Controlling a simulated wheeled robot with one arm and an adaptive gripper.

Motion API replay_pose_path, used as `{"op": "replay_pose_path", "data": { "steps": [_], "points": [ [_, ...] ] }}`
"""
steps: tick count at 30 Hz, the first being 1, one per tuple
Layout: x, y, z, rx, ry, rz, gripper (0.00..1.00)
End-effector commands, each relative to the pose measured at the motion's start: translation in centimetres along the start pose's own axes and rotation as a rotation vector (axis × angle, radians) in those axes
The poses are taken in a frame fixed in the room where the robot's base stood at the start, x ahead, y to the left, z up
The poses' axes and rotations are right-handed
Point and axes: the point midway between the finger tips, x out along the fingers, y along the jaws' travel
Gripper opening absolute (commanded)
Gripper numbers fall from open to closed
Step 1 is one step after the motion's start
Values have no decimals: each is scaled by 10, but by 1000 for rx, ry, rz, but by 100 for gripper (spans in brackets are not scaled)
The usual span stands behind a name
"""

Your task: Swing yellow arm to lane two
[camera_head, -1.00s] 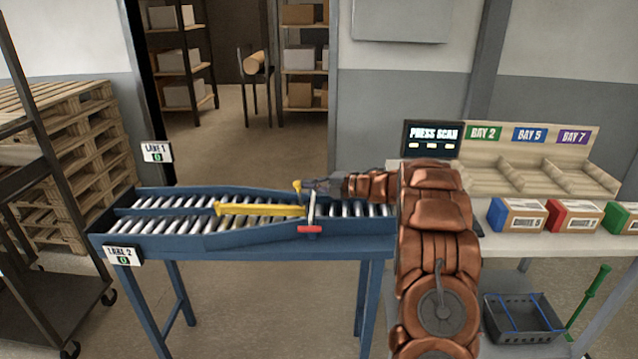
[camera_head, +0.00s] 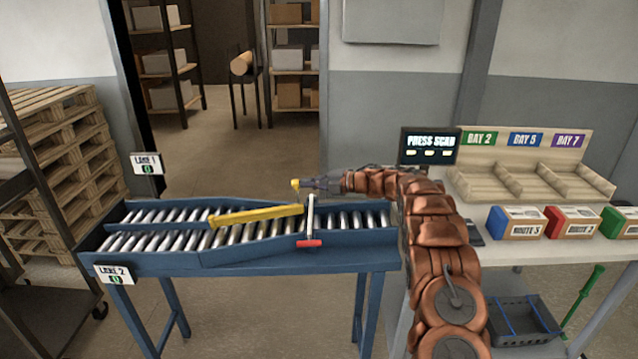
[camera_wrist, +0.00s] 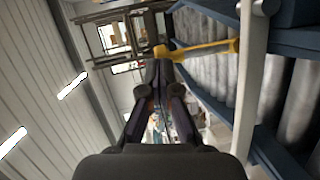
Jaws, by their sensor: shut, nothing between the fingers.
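The yellow arm (camera_head: 255,216) lies slantwise across the blue roller conveyor (camera_head: 225,258). Its left end is by the divider between the two lanes. Its right end, with a yellow knob (camera_head: 296,185), is close to the back rail. My gripper (camera_head: 306,184) is shut and empty, just right of the knob. In the wrist view my fingertips (camera_wrist: 161,62) are right at the knob (camera_wrist: 161,51); whether they touch I cannot tell. The Lane 1 sign (camera_head: 146,164) stands at the back left, the Lane 2 sign (camera_head: 115,274) at the front left.
A pale crossbar (camera_head: 310,215) with a red end (camera_head: 309,243) spans the conveyor beside the yellow arm. A table at right holds a "press scan" screen (camera_head: 429,145), a wooden bay rack (camera_head: 480,185) and route boxes (camera_head: 515,222). Pallets (camera_head: 70,150) stand at left. The rollers carry no parcels.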

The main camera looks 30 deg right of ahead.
Motion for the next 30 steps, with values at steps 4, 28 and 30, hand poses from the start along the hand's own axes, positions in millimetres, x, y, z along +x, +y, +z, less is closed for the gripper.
{"op": "replay_pose_path", "data": {
  "steps": [4,28,30],
  "points": [
    [10,4,-2,-5,11,1,0],
    [-5,57,-5,-8,4,4,0],
    [-7,69,-6,-7,4,4,0]
  ]
}}
